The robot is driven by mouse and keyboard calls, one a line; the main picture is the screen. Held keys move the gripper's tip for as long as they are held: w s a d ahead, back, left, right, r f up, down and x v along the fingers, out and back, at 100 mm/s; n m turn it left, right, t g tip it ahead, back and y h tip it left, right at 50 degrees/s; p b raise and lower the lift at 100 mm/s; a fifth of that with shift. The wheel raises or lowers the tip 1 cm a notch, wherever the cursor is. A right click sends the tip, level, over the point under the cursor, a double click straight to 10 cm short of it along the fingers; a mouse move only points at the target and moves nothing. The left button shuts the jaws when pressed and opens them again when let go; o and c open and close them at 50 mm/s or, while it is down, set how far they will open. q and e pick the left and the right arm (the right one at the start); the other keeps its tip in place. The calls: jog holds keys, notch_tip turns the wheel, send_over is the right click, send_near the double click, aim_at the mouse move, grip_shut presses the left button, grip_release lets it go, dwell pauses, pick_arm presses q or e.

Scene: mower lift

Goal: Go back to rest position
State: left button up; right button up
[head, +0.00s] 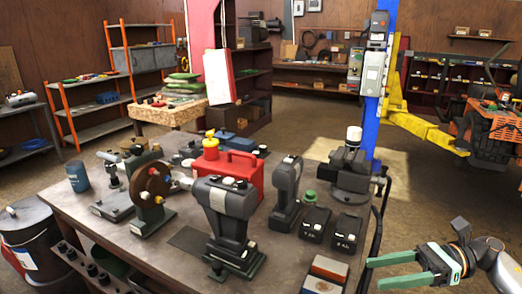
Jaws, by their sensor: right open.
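My right gripper (374,273) is at the lower right, with its arm coming in from the right edge. Its two green fingers point left and stand apart, with nothing visible between them. It is beside the right edge of the workbench (275,245), and I cannot tell its height against the bench top. My left gripper is out of the frame. The blue lift post (382,120) with a grey control box (374,72) stands further back, apart from my gripper. A yellow lift arm (425,130) reaches right toward the orange mower (490,130).
A dark bin (35,240) stands at the left. Open floor (415,200) lies between bench and mower.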

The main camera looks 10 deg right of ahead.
jog(key=w+d+r+m+t+h, duration=0.3)
jog(key=w+d+r+m+t, duration=0.15)
jog(key=w+m+t, duration=0.45)
jog(key=w+d+r+m+t+h, duration=0.2)
jog(key=w+d+r+m+t, duration=0.35)
jog(key=m, duration=0.55)
jog(key=w+d+f+m+h, duration=0.1)
jog(key=d+f+m+h, duration=0.4)
jog(key=d+m+h, duration=0.55)
jog(key=w+d+f+m+h, duration=0.2)
jog(key=d+f+m+h, duration=0.35)
jog(key=m, duration=0.85)
jog(key=s+a+f+g+y, duration=0.2)
jog(key=s+a+f, duration=0.4)
jog(key=a+f, duration=0.45)
jog(key=s+a+f+g+y, duration=0.2)
jog(key=s+a+f, duration=0.45)
jog(key=f, duration=0.75)
jog(key=s+a+f+m+g+y, duration=0.1)
jog(key=s+a+f, duration=0.3)
jog(key=s+a, duration=0.4)
jog(key=s+a+f+m+g+y, duration=0.2)
jog(key=s+a+f+m, duration=0.1)
jog(key=s+a, duration=0.6)
jog(key=a+f, duration=0.1)
jog(key=a, duration=0.3)
jog(key=shift+s, duration=0.3)
